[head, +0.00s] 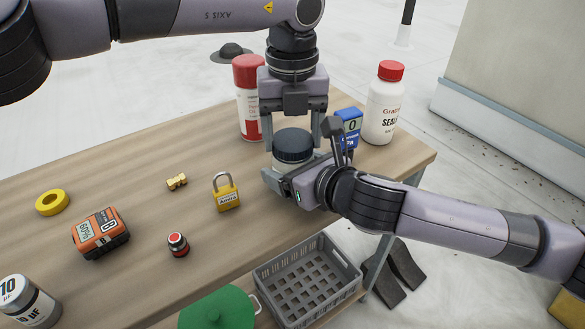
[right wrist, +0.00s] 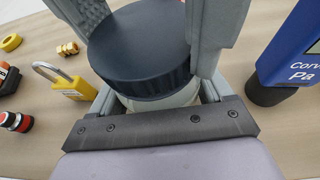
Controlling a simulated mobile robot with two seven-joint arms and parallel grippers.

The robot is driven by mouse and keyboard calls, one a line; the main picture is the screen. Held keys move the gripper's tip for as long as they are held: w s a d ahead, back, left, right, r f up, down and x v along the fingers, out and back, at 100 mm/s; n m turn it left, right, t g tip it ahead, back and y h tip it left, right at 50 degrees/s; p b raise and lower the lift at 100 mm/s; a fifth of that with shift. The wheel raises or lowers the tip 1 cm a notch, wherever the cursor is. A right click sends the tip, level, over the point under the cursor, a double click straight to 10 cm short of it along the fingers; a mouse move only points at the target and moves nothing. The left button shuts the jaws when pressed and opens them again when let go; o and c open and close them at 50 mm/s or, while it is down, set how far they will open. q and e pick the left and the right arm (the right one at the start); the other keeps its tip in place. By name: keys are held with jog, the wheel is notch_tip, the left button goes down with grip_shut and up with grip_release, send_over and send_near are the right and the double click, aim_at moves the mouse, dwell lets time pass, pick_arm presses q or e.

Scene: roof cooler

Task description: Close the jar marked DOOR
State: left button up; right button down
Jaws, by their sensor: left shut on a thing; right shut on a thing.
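A jar (head: 288,160) with a pale body and a dark, ribbed lid (head: 293,144) stands near the far right part of the table. My left gripper (head: 293,136) comes down from above, its fingers on either side of the lid, shut on it. My right gripper (head: 294,166) reaches in from the right, low, and is shut on the jar body. The right wrist view shows the lid (right wrist: 140,45) on top of the pale body (right wrist: 160,97) between the fingers. No DOOR marking shows; the grippers hide much of the jar. I cannot tell whether the lid is fully seated.
A red-capped can (head: 248,95), a blue meter (head: 348,125) and a white bottle (head: 384,108) stand close behind and right. A padlock (head: 226,196), red button (head: 178,244), brass fitting (head: 177,181), orange device (head: 100,235) and yellow tape (head: 52,202) lie left. A grey crate (head: 308,282) is below.

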pick_arm(q)
jog(key=shift+m, duration=1.1)
jog(key=o, duration=1.2)
jog(key=shift+c, duration=0.2)
jog(key=shift+r, duration=2.3)
jog(key=shift+c, duration=0.3)
jog(key=shift+r+n, duration=1.6)
jog(key=shift+r, duration=0.1)
